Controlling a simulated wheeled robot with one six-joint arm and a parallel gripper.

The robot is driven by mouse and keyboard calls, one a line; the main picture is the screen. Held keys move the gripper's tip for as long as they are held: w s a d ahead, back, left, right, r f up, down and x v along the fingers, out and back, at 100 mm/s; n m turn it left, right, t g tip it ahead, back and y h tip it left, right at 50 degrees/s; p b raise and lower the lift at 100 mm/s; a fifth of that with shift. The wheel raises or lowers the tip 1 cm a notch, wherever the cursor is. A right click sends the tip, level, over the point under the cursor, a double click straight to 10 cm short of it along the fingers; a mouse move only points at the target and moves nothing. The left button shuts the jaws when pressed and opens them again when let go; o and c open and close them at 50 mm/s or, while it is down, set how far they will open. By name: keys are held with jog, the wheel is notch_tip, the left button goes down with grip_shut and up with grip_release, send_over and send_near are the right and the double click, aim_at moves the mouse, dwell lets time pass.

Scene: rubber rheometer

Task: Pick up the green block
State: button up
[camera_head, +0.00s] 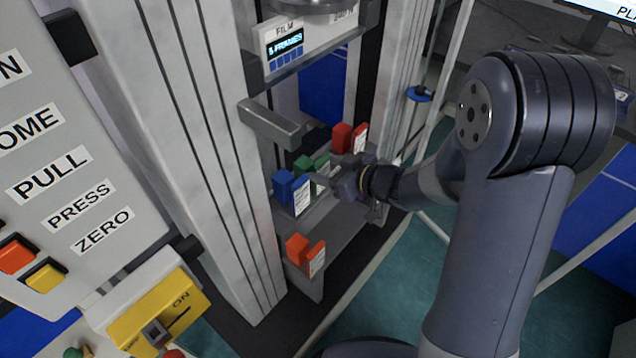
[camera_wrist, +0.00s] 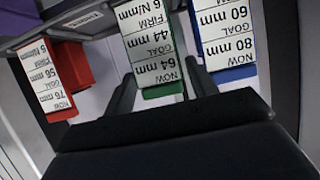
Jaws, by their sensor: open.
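The green block (camera_head: 303,163) stands in the machine frame between the blue block and the red block, partly hidden by my gripper. In the wrist view the green block (camera_wrist: 163,92) carries a white label reading now 64 mm, goal 44 mm. My gripper (camera_head: 327,171) is open in front of it. In the wrist view the two dark fingers of my gripper (camera_wrist: 161,92) lie to either side of the green block, with visible gaps. Whether the fingers reach around its body is unclear.
The blue block (camera_head: 283,187) is close on one side, labelled now 80 mm. The red block (camera_head: 341,137) is on the other side. A grey bracket (camera_head: 275,122) juts out above. A grey column (camera_head: 215,150) stands at left.

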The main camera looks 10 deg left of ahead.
jog(key=x, duration=0.3)
jog(key=shift+w+a+f, duration=0.15)
jog(key=shift+a, duration=0.15)
jog(key=c, duration=1)
